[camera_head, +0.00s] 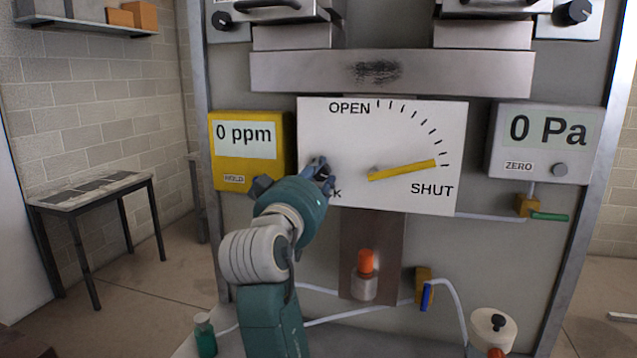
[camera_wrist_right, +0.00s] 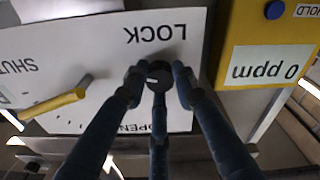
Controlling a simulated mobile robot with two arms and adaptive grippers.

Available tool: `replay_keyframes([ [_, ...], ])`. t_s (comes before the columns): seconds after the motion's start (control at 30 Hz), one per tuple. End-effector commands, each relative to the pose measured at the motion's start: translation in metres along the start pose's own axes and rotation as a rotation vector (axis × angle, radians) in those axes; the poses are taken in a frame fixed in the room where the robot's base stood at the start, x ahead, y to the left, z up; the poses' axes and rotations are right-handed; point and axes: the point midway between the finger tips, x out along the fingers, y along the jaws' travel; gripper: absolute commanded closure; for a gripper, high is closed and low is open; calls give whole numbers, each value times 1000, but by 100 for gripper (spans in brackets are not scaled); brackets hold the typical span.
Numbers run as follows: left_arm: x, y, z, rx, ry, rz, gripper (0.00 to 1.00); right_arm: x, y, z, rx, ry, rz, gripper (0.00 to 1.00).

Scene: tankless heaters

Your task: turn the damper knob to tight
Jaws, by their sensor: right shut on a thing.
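The damper plate (camera_head: 400,120) is a white panel with a dial scale from OPEN to SHUT. Its yellow lever (camera_head: 403,170) lies nearly level, tip near the SHUT end; it also shows in the wrist view (camera_wrist_right: 55,103). The small dark knob (camera_wrist_right: 158,78) with a pale mark sits beside the word LOCK, which appears upside down in the wrist view. My right gripper (camera_head: 322,173) reaches to the plate's left part and is shut on this knob, fingers around it. In the head view the gripper hides the knob and most of the LOCK label. My left gripper is not in view.
A yellow meter (camera_head: 245,172) reading 0 ppm is close left of my right gripper. A grey gauge (camera_head: 500,165) reading 0 Pa is right of the plate. Below are an orange-topped part (camera_head: 366,262) and pale hoses. A side table (camera_head: 95,190) stands at the left.

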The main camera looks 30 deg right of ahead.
Motion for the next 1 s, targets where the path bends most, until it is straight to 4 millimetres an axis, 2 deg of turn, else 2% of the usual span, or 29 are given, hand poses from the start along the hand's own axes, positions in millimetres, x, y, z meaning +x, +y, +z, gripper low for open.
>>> replay_keyframes([
  [0.47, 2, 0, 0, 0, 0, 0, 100, 0, -2, 4, 12, -10, -3, 99],
  [0.5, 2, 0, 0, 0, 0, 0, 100, 0, -2, 4, 12, -10, -3, 69],
  [0.57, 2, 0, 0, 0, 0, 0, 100, 0, -2, 4, 12, -10, -3, 57],
  [0.6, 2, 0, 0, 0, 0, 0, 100, 0, -2, 3, 12, -9, -2, 54],
  [0.87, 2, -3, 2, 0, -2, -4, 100, 0, 0, 1, 14, -4, 0, 54],
  [1.0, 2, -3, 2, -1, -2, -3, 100, 1, 5, -10, 16, -3, 1, 54],
])
